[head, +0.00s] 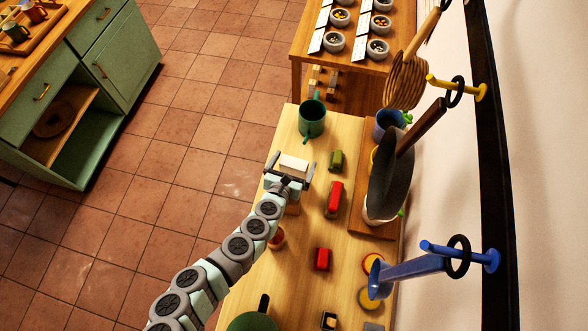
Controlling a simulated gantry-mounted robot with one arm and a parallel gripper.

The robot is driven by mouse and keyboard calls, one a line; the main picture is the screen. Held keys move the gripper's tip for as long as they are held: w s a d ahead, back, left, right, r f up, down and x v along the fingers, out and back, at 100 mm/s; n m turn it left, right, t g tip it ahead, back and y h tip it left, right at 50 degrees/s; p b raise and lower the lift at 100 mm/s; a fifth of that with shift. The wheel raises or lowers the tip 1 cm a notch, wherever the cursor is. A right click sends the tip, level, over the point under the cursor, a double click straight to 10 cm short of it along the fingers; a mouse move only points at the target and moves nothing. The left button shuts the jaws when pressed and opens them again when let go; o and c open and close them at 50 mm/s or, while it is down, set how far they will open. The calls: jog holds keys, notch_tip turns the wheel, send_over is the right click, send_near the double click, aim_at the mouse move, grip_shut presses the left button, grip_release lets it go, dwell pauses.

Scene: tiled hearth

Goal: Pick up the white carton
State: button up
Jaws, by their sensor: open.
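The white carton (294,161) lies on the wooden table, near its left edge, in the head view. My gripper (291,166) is open, with one finger at the left of the carton and the other at the right. The carton shows between and slightly beyond the fingertips. I cannot tell whether the fingers touch it or how high they are above the table. The near side of the carton is partly hidden by my gripper.
A green pot (312,118) stands just beyond the carton. A small green block (336,160) and a red block (334,198) lie to the right. Another red block (322,259) is nearer. A dark pan (386,180) hangs at the right, by the wall.

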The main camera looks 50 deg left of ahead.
jog(key=c, duration=1.7)
jog(key=shift+r, duration=0.15)
